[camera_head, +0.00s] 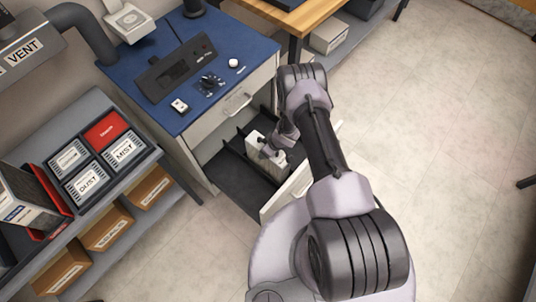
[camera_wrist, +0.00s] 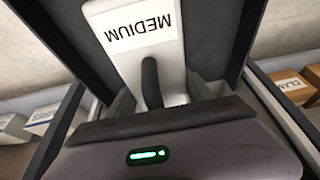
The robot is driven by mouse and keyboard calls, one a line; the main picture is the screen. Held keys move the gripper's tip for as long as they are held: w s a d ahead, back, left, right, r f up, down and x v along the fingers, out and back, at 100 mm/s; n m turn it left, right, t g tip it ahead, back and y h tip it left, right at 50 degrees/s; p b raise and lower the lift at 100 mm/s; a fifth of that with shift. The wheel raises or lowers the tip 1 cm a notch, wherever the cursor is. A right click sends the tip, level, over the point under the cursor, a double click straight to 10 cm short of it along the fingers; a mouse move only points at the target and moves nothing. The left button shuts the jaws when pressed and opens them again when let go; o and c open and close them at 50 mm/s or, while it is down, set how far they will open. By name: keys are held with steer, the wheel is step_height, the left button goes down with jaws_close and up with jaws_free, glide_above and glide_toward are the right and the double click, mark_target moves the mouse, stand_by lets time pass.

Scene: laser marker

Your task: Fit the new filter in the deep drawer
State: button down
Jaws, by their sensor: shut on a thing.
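The drawer (camera_head: 232,183) under the blue-topped cabinet is pulled open, with dark dividers inside. A white filter block (camera_head: 254,141) stands in the drawer. In the wrist view the white block (camera_wrist: 150,62) carries a label reading MEDIUM, upside down. My gripper (camera_head: 270,150) reaches down into the drawer and is shut on this block. In the wrist view a dark upright piece (camera_wrist: 152,84) lies against the block's near face. My arm hides part of the drawer's right side, and the block's lower end is hidden.
A side shelf holds a bin of filter boxes labelled DUST (camera_head: 88,184) and MIST (camera_head: 123,149), a red box (camera_head: 106,130), and cardboard boxes (camera_head: 107,230) below. A wooden bench (camera_head: 310,15) stands behind. Open floor (camera_head: 430,120) lies to the right.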

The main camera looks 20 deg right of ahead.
step_height(320, 180, down, 2)
steer(key=shift+f+b, duration=0.15)
steer(key=shift+b, duration=0.25)
steer(key=shift+c, duration=2)
jaws_free()
